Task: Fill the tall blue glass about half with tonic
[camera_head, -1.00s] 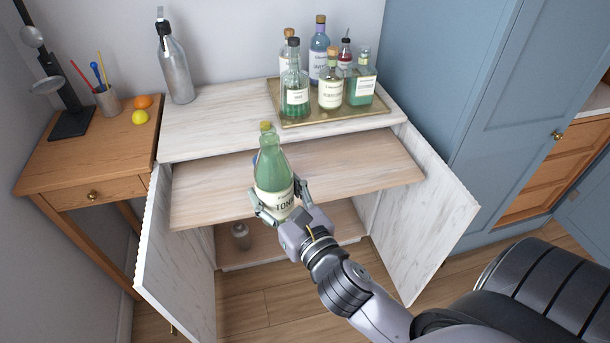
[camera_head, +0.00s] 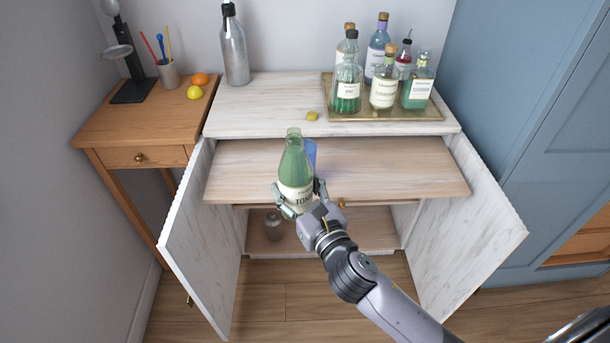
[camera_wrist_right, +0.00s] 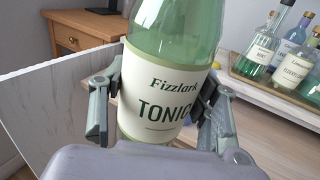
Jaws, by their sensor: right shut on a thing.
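The green tonic bottle (camera_head: 296,172) has a cream label and an uncapped neck. My right gripper (camera_head: 298,200) is shut around its lower part and holds it about upright near the front edge of the pull-out board; it fills much of the wrist view (camera_wrist_right: 165,85). The blue glass (camera_head: 310,151) stands on the board just behind and right of the bottle, which hides part of it. I cannot see any liquid in the glass. My left gripper is not in view.
A yellow cap (camera_head: 312,116) lies on the cabinet top (camera_head: 260,105). A brass tray (camera_head: 440,114) with several bottles stands at the back right, a steel bottle (camera_head: 234,50) at the back left. The board (camera_head: 400,170) is clear on its right. Both cabinet doors stand open.

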